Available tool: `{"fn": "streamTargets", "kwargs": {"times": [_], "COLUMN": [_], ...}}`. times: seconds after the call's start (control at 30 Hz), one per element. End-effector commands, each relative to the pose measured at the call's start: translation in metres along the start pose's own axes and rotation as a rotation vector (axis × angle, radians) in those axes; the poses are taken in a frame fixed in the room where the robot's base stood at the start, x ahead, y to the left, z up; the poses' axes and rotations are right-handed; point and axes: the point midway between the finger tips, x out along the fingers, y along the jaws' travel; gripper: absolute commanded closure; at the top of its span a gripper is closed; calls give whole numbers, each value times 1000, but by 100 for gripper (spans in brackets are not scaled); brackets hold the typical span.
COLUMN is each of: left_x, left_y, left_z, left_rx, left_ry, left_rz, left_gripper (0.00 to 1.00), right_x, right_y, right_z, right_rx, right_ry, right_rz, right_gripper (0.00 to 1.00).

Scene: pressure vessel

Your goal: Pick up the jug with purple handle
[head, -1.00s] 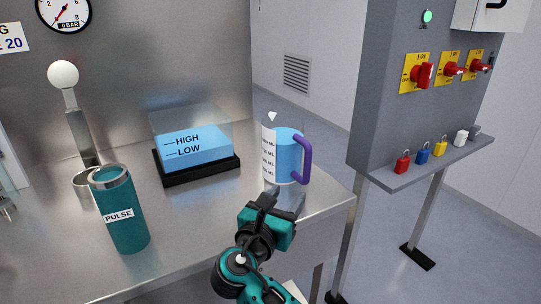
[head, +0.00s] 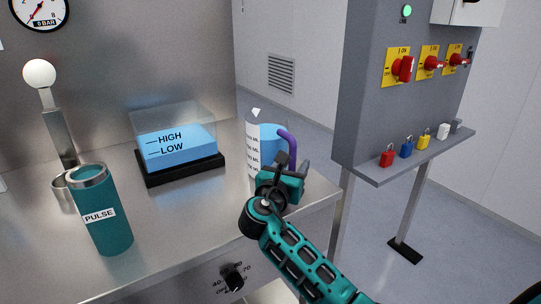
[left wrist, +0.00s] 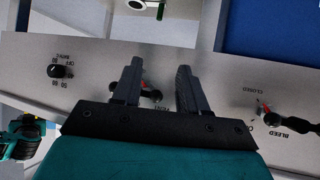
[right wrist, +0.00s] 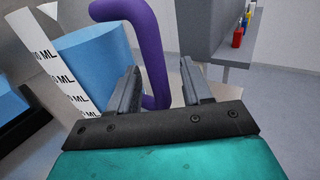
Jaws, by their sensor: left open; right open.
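The jug (head: 267,146) stands upright at the right end of the steel bench, with blue liquid, a white scale strip and a purple handle (head: 290,148) on its right side. My right gripper (head: 282,168) is in front of the jug's lower part and hides some of it. In the right wrist view the purple handle (right wrist: 150,50) comes down between the open fingers (right wrist: 160,88), with the blue jug body (right wrist: 95,60) to the left. I cannot tell whether the fingers touch the handle. My left gripper (left wrist: 157,85) is open and empty, in front of a panel with knobs.
A teal PULSE cylinder (head: 103,212) and a lever with a white ball (head: 40,74) stand on the left of the bench (head: 190,215). A clear tank of blue liquid (head: 172,146) sits behind. A shelf with several padlocks (head: 405,150) is at right.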

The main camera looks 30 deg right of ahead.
Motion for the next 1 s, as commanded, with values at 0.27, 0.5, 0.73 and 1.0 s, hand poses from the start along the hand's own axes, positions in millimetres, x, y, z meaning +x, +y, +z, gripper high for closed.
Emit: {"fn": "streamTargets", "kwargs": {"times": [0.27, 0.5, 0.73, 1.0], "left_x": [0, 0, 0, 0], "left_y": [0, -2, -4, -4], "left_z": [-3, -1, 0, 0], "left_rx": [5, 7, 8, 8], "left_ry": [5, 3, 1, 0], "left_rz": [1, -2, -5, -6], "left_gripper": [57, 57, 57, 57], "right_x": [0, 0, 0, 0], "right_y": [0, 0, 0, 0], "right_z": [0, 0, 0, 1], "right_rx": [0, 0, 0, 1], "right_ry": [0, 0, 0, -1], "right_rz": [0, 0, 0, 1], "right_gripper": [60, 82, 100, 100]}}
